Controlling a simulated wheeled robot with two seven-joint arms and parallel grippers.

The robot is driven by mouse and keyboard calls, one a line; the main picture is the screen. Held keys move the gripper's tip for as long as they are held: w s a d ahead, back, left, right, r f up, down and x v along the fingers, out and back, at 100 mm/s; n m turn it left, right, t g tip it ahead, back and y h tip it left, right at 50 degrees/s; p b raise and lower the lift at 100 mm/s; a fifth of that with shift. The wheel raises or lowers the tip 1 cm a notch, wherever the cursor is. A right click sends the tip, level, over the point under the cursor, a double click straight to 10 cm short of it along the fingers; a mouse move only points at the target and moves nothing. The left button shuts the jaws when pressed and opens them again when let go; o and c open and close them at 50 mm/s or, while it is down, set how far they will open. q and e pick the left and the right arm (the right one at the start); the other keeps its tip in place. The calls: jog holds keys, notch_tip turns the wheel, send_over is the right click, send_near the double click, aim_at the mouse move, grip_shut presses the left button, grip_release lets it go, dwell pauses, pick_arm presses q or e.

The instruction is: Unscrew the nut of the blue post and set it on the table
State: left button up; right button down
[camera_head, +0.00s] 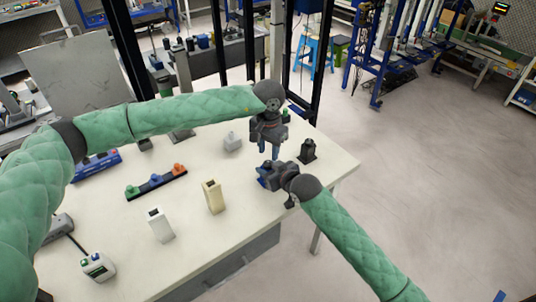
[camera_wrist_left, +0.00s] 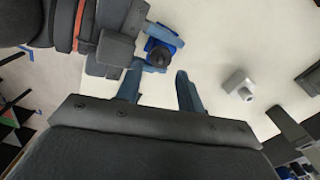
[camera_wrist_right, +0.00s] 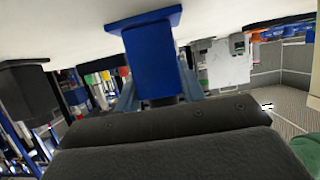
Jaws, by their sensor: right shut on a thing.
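The blue post (camera_wrist_right: 152,62) stands on the table, upside down in the right wrist view. Its black nut (camera_wrist_left: 162,56) sits on top, seen from above in the left wrist view. My right gripper (camera_wrist_right: 158,92) is shut on the post from the side, with a finger on each side of it. My left gripper (camera_wrist_left: 160,88) is open and empty, pointing down above the post. In the left wrist view its fingers are apart, and the nut shows beyond the gap between them. In the head view the grippers hide most of the post.
A white post (camera_head: 160,226), a beige post (camera_head: 213,197), a black post (camera_head: 308,151) and a grey piece (camera_head: 232,142) stand around the grippers. A dark rack (camera_head: 156,186) with coloured pieces lies to the left. The table (camera_head: 275,215) is bare near its front right edge.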

aim_at(269, 161)
pick_arm(q)
notch_tip(269, 161, up, 3)
jog(key=m, duration=0.3)
jog(key=shift+f, duration=3.85)
jog(key=c, duration=0.8)
jog(key=shift+n, duration=1.6)
jog(key=o, duration=1.1)
jog(key=shift+c, duration=0.2)
jog(key=shift+r, duration=0.1)
